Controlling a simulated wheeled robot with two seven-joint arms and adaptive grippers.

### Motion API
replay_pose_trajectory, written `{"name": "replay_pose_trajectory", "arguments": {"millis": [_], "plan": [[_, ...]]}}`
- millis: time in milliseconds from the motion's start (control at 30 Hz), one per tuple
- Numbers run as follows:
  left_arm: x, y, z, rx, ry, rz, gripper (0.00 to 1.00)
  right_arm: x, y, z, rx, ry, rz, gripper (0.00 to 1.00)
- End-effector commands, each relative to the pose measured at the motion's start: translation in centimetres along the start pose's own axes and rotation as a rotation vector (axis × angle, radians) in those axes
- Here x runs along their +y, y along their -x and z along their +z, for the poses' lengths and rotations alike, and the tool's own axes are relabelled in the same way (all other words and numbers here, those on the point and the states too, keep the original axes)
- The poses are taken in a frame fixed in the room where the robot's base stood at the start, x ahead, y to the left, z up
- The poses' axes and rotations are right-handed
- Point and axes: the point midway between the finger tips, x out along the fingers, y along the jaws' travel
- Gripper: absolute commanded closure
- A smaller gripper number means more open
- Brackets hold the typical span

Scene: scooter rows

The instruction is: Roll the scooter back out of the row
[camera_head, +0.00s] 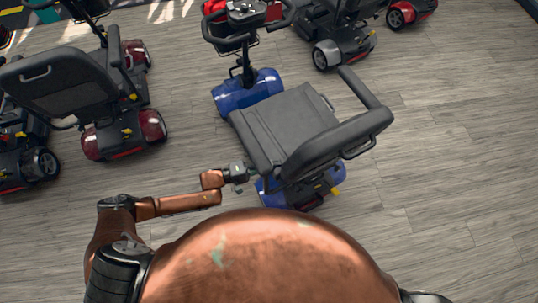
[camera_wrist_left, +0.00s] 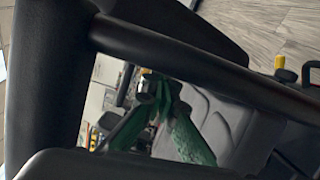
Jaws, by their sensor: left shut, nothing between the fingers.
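The blue scooter (camera_head: 247,92) stands in front of me with its tiller and handlebar (camera_head: 245,40) pointing away. Its grey seat (camera_head: 285,125) and black backrest (camera_head: 340,143) are nearest me. A yellow lever (camera_head: 336,191) shows at its rear. My left gripper (camera_head: 246,175) is beside the seat's near left corner, low by the rear body. In the left wrist view its green fingers (camera_wrist_left: 158,90) are shut with nothing held, seen past black bars (camera_wrist_left: 190,60) close to the camera. Whether they touch the scooter is unclear. My right gripper is out of view.
A red scooter (camera_head: 150,125) with a black seat stands to the left, with another dark one (camera_head: 40,163) beyond. More scooters (camera_head: 345,45) stand at the back right. The wooden floor (camera_head: 450,150) is clear on the right.

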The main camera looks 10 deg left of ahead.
Motion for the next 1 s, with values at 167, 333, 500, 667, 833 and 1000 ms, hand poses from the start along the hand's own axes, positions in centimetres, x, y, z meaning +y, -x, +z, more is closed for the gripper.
{"name": "replay_pose_trajectory", "arguments": {"millis": [167, 333, 500, 667, 833, 1000], "plan": [[-0.2, -1.5, 6.3, -0.021, 0.015, 0.007, 1.00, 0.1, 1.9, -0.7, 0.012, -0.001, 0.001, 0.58], [-0.6, -2.0, 8.5, -0.016, 0.010, 0.004, 1.00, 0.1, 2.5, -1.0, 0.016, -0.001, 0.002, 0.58], [-0.8, -2.0, 8.8, -0.011, 0.006, 0.002, 1.00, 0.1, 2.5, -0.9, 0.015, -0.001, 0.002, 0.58], [-0.9, -1.9, 8.6, -0.010, 0.006, 0.001, 1.00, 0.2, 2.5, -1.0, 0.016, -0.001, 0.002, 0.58], [-0.9, -2.0, 8.5, -0.011, 0.005, 0.000, 1.00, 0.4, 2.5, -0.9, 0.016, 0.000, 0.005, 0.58], [-0.9, -2.1, 8.4, -0.013, 0.005, 0.000, 1.00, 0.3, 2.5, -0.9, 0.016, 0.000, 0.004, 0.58]]}}
